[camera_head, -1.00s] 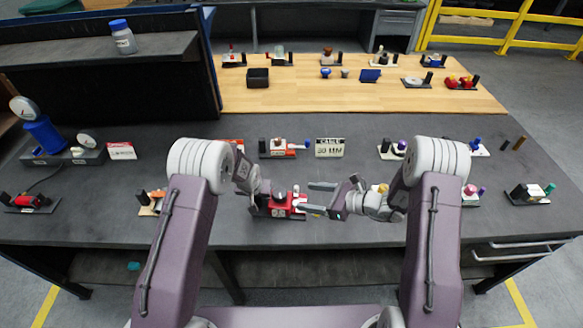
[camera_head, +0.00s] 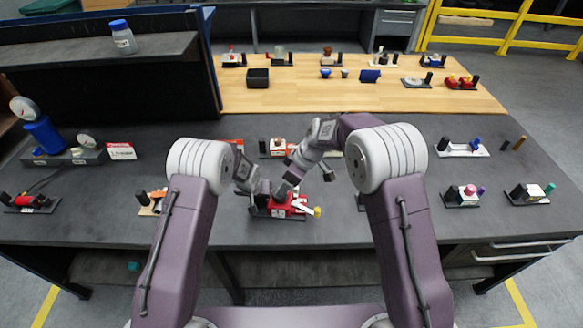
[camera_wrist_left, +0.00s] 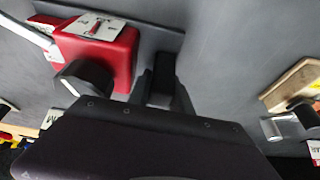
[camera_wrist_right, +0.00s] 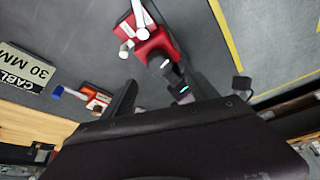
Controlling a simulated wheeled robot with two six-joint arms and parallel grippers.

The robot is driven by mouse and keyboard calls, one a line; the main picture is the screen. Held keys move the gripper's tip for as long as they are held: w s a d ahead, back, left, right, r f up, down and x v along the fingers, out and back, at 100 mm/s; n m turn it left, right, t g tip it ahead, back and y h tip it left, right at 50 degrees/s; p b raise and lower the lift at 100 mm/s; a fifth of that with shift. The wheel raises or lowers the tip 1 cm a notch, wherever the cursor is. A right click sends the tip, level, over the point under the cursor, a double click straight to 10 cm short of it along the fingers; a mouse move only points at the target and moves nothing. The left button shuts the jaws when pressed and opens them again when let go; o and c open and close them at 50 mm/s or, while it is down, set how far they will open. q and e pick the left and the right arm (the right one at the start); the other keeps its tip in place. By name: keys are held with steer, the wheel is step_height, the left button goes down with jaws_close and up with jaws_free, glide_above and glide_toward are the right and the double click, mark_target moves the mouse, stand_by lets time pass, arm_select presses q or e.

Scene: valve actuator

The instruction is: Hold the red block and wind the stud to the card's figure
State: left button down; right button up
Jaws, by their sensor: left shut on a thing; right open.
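The red block (camera_head: 284,210) sits near the front middle of the dark table, on a dark base with white labels. It also shows in the left wrist view (camera_wrist_left: 112,52) and the right wrist view (camera_wrist_right: 152,46). A white bar with a yellow end (camera_head: 316,212) sticks out at its right. My left gripper (camera_head: 262,194) is low at its left and shut on it. My right gripper (camera_head: 284,190) is open above and behind the block, its fingers apart. The stud cannot be made out clearly. The card (camera_wrist_right: 28,74) reads "CABLE 30 MM"; my right arm hides most of it in the head view.
A red and white unit (camera_head: 278,148) stands behind the block. Several small fixtures stand along the table, including one with a pink knob (camera_head: 466,194) at the right. A gauge stand (camera_head: 50,145) is at the left. Bare table lies in front of the block.

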steer(key=x, duration=0.7)
steer(key=shift+d, duration=0.1)
steer(key=shift+w+n+g, duration=0.2)
steer(key=shift+n+g, duration=0.1)
steer(key=shift+n, duration=0.4)
steer(key=n, duration=0.2)
steer(key=n+g, duration=0.1)
steer(key=n, duration=0.1)
steer(key=shift+w+g+y, duration=0.1)
steer(key=shift+g+y, duration=0.2)
steer(key=s+d+r, duration=0.1)
steer(key=r, duration=0.5)
steer(key=s+d+r, duration=0.1)
steer(key=d+r, duration=0.1)
steer(key=r, duration=0.5)
steer(key=shift+s, duration=0.25)
steer(key=shift+d+r, duration=0.1)
steer(key=shift+r, duration=0.05)
